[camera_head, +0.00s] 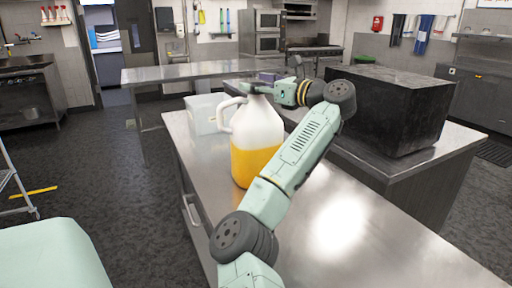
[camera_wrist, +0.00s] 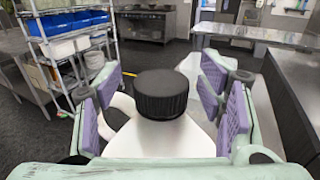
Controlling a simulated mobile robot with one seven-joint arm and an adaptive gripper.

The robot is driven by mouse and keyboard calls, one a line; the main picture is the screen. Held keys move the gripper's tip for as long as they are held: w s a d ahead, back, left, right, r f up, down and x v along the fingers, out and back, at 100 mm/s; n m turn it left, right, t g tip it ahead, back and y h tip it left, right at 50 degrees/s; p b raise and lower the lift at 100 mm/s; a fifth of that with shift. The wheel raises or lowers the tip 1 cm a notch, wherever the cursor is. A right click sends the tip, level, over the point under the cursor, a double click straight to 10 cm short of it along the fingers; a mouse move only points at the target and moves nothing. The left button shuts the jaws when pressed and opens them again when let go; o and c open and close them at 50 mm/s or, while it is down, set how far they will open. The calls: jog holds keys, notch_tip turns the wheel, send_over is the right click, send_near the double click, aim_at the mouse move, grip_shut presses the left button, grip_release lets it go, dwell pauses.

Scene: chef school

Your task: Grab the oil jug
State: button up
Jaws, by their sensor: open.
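The oil jug (camera_head: 256,160) is a white plastic jug with yellow oil in its lower part and a handle on its left side. It stands upright on the steel counter (camera_head: 330,215). In the wrist view its black cap (camera_wrist: 161,95) and white shoulders (camera_wrist: 160,139) are close up, with the handle to the left. My gripper (camera_head: 268,84) is at the top of the jug in the head view. In the wrist view my gripper (camera_wrist: 160,80) is open, its purple-padded fingers on either side of the cap and apart from it. The lower jug is hidden there.
A pale, box-shaped container (camera_head: 203,114) stands just behind the jug, to the left. A large black box (camera_head: 390,108) sits on the right, behind my arm. Another steel table (camera_head: 190,72) stands farther back. The counter's front part is clear.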

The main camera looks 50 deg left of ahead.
jog(key=shift+a+f, duration=0.1)
jog(key=shift+a, duration=0.15)
jog(key=shift+c, duration=0.4)
grip_shut()
dwell(0.5)
jog(key=shift+d+r, duration=0.1)
jog(key=shift+r, duration=0.35)
jog(key=shift+f, duration=0.1)
